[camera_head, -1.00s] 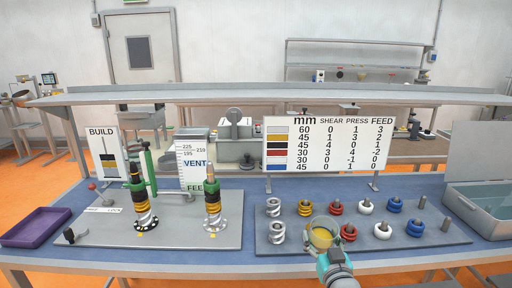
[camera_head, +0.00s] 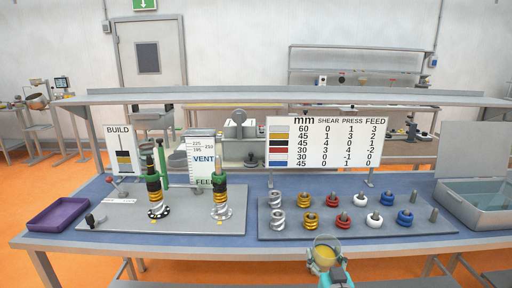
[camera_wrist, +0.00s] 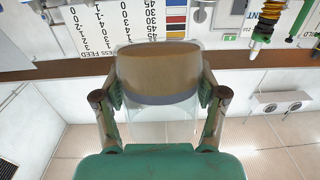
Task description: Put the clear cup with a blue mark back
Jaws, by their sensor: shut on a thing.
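My gripper (camera_head: 330,270) is shut on a clear cup (camera_head: 325,252) in front of the workbench's front edge. The cup looks yellow to amber inside in the head view. In the wrist view my gripper's fingers (camera_wrist: 158,103) hold the cup (camera_wrist: 157,78) from both sides. There a tan area fills much of the cup, with a dull blue-grey band below it and clear wall beyond. I cannot tell whether that band is the blue mark.
A peg plate (camera_head: 385,233) carries several metal, yellow, red, white and blue rings. A second plate (camera_head: 125,215) holds two screw stacks. A purple tray (camera_head: 58,214) lies left; a grey bin (camera_head: 470,207) stands right. The sign board (camera_head: 315,143) stands behind.

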